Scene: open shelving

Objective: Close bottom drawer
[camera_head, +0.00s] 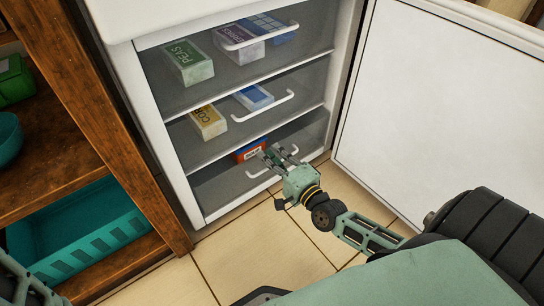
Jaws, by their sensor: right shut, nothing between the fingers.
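The bottom drawer (222,192) is the lowest of three see-through drawers in a white freezer cabinet. It has a white handle (258,174) and a red and blue box (247,151) inside. Its front looks about flush with the drawers above; I cannot tell whether a small gap is left. My right gripper (277,154) is shut and empty, with its fingers at the drawer's front, close to the handle. I cannot tell whether they touch it. Part of my left arm shows at the lower left edge, but its gripper is not visible.
The white freezer door (445,110) stands wide open on the right. The middle drawer (185,145) and top drawer (165,95) hold food boxes. A wooden shelf (100,110) with a teal basket (75,238) stands at the left. The tiled floor (235,255) in front is clear.

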